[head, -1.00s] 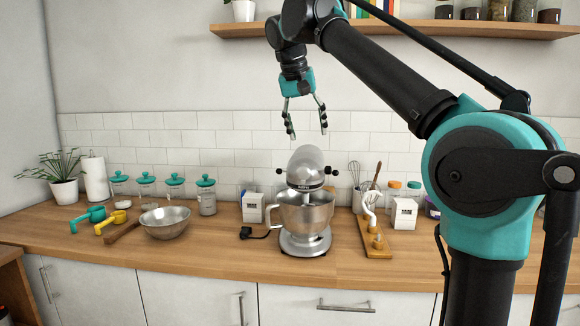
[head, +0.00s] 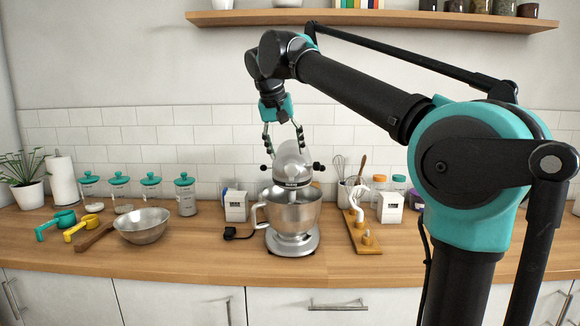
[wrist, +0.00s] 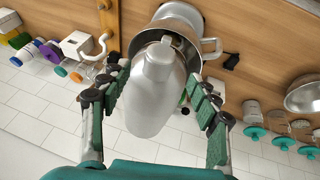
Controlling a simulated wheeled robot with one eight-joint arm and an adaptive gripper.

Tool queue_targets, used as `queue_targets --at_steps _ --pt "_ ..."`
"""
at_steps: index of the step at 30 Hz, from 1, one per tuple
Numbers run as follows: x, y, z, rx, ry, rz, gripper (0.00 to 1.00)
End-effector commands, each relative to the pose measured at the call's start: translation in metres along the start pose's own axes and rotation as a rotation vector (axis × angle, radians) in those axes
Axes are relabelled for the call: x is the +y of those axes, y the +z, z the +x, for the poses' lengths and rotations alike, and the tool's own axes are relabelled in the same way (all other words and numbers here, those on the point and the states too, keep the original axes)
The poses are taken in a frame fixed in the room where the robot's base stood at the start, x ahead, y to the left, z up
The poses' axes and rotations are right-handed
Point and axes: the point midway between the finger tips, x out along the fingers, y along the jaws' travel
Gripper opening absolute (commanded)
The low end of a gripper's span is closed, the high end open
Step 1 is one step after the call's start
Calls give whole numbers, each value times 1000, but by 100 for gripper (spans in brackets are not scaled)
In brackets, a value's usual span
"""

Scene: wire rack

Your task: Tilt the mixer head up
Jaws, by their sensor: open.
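The stand mixer stands on the wooden counter with its steel bowl (head: 292,212) under its silver head (head: 292,165). The mixer head looks level, over the bowl. My gripper (head: 284,143) points down just above the mixer head, its fingers open. In the wrist view the mixer head (wrist: 155,90) lies between the two open fingers of my gripper (wrist: 158,100), and I cannot tell whether either finger touches it. The bowl (wrist: 178,25) and its handle show beyond the head.
A metal mixing bowl (head: 142,226) and measuring cups stand left on the counter (head: 190,262). Teal-lidded jars (head: 185,195) line the wall. White boxes (head: 236,206) and (head: 390,207) flank the mixer, with a wooden board (head: 362,236) at right. A shelf (head: 370,17) runs above.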

Motion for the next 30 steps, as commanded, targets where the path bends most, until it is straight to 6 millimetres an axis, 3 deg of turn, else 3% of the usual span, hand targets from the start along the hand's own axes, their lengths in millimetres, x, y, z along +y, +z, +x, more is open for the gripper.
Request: queue_targets --at_steps 3,9,15,23,30 --pt "0 0 24 0 0 2 61" --pt "0 0 52 -1 0 1 61" --pt "0 0 63 -1 0 1 61" --pt "0 0 64 -1 0 0 61" --pt "0 0 64 -1 0 1 34"
